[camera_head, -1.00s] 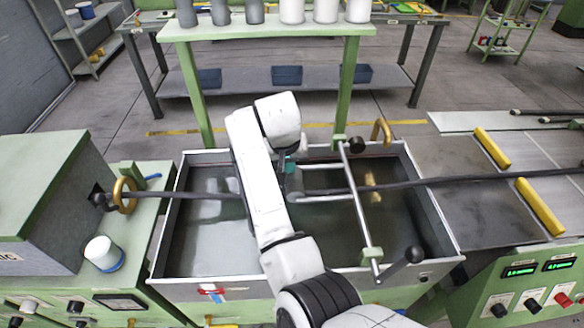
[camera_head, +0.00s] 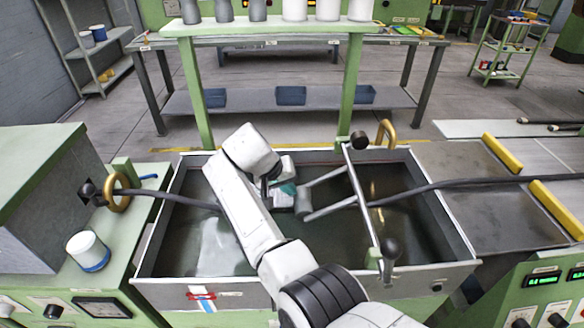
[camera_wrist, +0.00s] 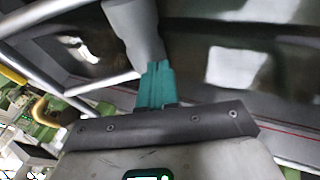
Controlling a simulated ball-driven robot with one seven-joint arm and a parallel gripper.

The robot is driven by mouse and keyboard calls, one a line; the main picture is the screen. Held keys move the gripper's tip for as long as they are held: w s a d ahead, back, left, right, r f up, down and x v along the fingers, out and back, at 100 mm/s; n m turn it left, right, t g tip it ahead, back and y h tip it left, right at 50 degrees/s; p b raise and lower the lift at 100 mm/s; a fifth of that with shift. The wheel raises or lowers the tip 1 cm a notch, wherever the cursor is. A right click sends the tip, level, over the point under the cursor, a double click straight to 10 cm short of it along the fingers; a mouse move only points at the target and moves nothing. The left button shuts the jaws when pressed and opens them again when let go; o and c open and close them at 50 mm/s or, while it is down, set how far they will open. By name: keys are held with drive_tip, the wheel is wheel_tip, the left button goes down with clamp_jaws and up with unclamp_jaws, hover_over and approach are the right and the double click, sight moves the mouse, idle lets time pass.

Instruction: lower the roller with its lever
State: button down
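The grey roller (camera_head: 303,202) sits between the two arms of a metal frame (camera_head: 328,192) inside the water tank (camera_head: 150,235). The frame hangs from a crossbar (camera_head: 362,195) over the tank, and its arms slope down to the left. The lever (camera_head: 390,248) has a black ball knob at the crossbar's near end and stands steeply up. My gripper (camera_head: 287,188) has teal fingers beside the roller. In the wrist view the fingers (camera_wrist: 156,84) are together, with the roller (camera_wrist: 135,30) just beyond their tips. I cannot tell whether they touch.
A black cable (camera_head: 450,184) runs across the tank; my arm hides its middle. A brass ring (camera_head: 118,192) surrounds it at left. A white cup (camera_head: 88,250) stands on the left machine. A green rack (camera_head: 270,30) stands behind the tank.

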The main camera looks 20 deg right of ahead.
drive_tip(key=shift+s+d+f+b, duration=0.1)
drive_tip(key=shift+d+f+b, duration=0.15)
drive_tip(key=shift+f, duration=0.5)
drive_tip(key=shift+s+d+f+b, duration=0.1)
drive_tip(key=shift+f+b, duration=0.15)
drive_tip(key=shift+f, duration=0.55)
